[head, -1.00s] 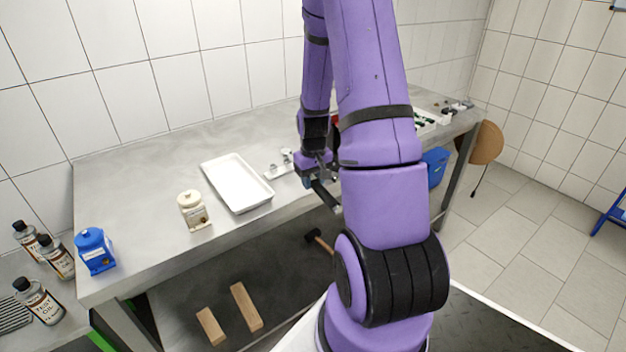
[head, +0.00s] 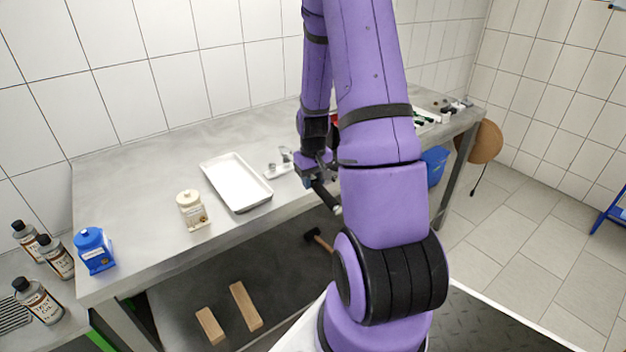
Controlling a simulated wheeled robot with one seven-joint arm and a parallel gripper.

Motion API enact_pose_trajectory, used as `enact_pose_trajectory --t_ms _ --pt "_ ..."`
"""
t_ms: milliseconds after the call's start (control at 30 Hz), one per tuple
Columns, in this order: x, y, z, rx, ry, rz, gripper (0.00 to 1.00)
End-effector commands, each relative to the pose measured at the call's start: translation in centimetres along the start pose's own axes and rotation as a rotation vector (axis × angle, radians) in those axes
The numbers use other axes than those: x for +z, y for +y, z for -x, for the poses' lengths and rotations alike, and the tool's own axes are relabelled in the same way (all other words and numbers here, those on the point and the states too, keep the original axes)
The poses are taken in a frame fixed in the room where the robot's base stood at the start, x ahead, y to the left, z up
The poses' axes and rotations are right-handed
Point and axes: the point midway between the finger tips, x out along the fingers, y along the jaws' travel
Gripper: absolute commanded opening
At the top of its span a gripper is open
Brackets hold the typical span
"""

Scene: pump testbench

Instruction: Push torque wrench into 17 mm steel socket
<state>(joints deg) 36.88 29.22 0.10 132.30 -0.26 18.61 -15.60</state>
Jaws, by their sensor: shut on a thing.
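My gripper (head: 316,178) is at the front edge of the bench, just right of a small light rack. It is shut on a dark bar-like tool, the torque wrench (head: 324,194), whose lower end slants down to the right past the bench edge. Small grey metal pieces, apparently sockets (head: 285,154), stand on the rack (head: 277,171). I cannot tell which one is the 17 mm steel socket. My arm hides part of the wrench and the bench behind it, so contact between wrench and socket cannot be seen.
A white tray (head: 264,195) lies left of the rack. A blue bin (head: 435,166) is right of my arm. The bench's back left is clear.

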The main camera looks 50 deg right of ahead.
Motion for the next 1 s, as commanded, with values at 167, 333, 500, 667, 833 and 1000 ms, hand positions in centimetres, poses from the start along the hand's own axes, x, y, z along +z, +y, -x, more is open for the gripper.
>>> enact_pose_trajectory --t_ms 167,333,500,667,833,1000 --pt "0.0 0.0 -0.2 0.000 0.001 0.000 0.00" --pt "-0.1 0.0 -0.5 0.000 0.001 0.000 0.00" --pt "0.0 0.0 -0.8 0.000 0.001 0.000 0.00" --pt "0.0 0.0 -1.0 0.000 0.000 0.000 0.00" --pt "0.0 0.0 -1.3 0.000 0.000 0.000 0.00" --pt "0.0 0.0 -1.5 0.000 0.001 0.000 0.00"
